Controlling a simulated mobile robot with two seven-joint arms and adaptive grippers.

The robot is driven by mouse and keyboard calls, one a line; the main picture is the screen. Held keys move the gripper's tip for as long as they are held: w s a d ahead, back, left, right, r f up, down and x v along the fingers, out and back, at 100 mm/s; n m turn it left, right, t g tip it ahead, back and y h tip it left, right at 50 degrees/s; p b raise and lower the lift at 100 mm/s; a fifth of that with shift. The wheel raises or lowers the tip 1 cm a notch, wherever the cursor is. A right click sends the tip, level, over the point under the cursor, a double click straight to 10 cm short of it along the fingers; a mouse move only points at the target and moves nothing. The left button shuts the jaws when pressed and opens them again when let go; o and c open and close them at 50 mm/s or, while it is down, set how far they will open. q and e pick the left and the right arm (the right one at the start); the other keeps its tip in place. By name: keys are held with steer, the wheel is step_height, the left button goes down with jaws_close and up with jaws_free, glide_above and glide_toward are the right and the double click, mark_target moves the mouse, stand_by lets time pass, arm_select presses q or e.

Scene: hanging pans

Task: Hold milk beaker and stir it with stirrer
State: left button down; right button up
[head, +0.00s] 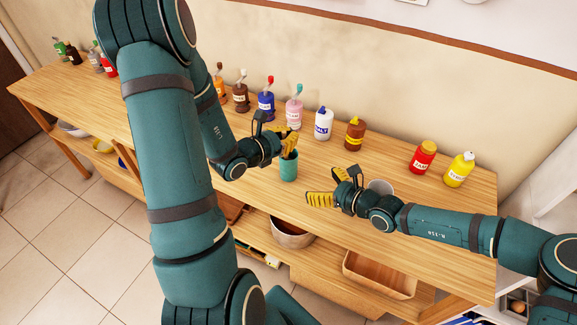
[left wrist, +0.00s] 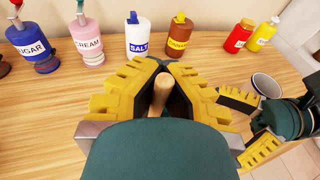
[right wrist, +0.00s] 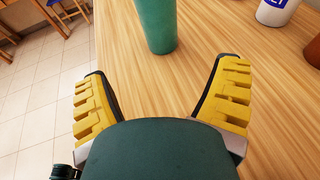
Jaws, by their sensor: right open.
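A wooden stirrer handle (left wrist: 160,92) stands up between the fingers of my left gripper (left wrist: 160,66), which look closed around it. In the head view, my left gripper (head: 290,142) is right above a teal holder (head: 289,168); the stirrer's lower end is hidden. A pale grey cup (head: 381,187), apparently the milk beaker, stands on the table behind my right wrist and also shows in the left wrist view (left wrist: 266,86). My right gripper (head: 320,199) is open and empty, pointing left near the front edge. The teal holder (right wrist: 157,25) is ahead of its fingers.
A row of bottles lines the back of the wooden table (head: 330,165), including a salt bottle (head: 324,124), a brown bottle (head: 355,134), a red jar (head: 423,157) and a yellow bottle (head: 459,169). A bowl (head: 292,232) and a wooden tray (head: 379,275) are on the shelf below.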

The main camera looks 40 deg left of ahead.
mark_target(295, 170)
steer(key=shift+s+a+r+h, duration=0.1)
steer(key=shift+a+r+h, duration=0.2)
steer(key=shift+a+h, duration=0.45)
steer(key=shift+a+r+h, duration=0.45)
steer(key=shift+a+r, duration=0.2)
steer(key=shift+a, duration=0.15)
steer(key=shift+p+x, duration=0.3)
steer(key=shift+x, duration=4.6)
steer(key=c, duration=1.2)
